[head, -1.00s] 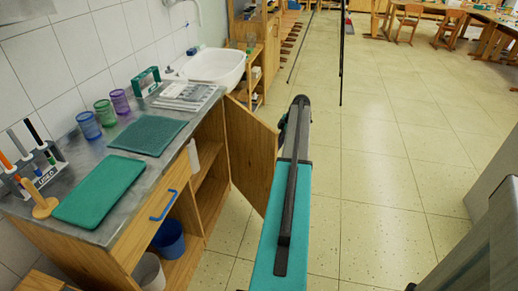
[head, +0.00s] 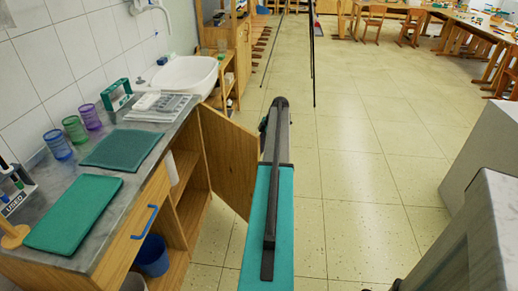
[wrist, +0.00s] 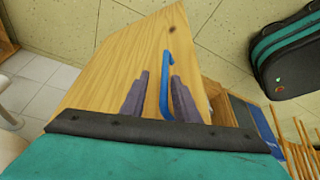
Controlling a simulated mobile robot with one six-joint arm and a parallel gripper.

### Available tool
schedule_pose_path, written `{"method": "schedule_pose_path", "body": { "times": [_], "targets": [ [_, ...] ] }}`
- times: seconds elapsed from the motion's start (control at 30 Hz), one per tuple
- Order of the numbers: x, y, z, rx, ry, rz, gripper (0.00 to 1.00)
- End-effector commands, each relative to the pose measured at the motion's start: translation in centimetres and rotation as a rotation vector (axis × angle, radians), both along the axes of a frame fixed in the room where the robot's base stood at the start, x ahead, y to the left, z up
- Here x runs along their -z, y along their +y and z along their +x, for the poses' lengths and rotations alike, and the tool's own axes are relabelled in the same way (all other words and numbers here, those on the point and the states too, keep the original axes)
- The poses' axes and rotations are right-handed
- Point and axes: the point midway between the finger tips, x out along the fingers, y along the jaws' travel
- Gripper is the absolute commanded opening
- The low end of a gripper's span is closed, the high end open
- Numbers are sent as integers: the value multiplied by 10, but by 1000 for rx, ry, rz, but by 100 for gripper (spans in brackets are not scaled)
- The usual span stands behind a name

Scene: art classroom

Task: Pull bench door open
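The wooden bench door (head: 228,160) stands swung out from the front of the bench (head: 150,205), showing open shelves inside. My arm runs alongside the door in the head view and hides its outer face and my fingertips. In the wrist view the door panel (wrist: 135,65) fills the middle, with a blue bar handle (wrist: 165,75) on it. The two grey fingers of my gripper (wrist: 160,92) are apart, one on each side of the handle. A gap shows on the left; whether the right finger touches the handle is unclear.
A blue drawer handle (head: 145,222) and a blue bin (head: 152,256) are at the bench's near end. Green mats, cups and a white sink (head: 185,75) are on top. A grey block (head: 485,160) stands at right. Open tiled floor (head: 370,190) lies between.

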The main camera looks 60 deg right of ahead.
Motion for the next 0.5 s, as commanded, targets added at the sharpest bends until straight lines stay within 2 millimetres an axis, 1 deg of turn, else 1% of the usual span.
{"method": "schedule_pose_path", "body": {
  "times": [0.27, 0.37, 0.5],
  "targets": [
    [-3, 0, 0, -2, 1, -1, 28],
    [-9, -2, -1, -2, 1, -1, 28],
    [-23, -6, -6, -2, 0, -1, 28]
  ]
}}
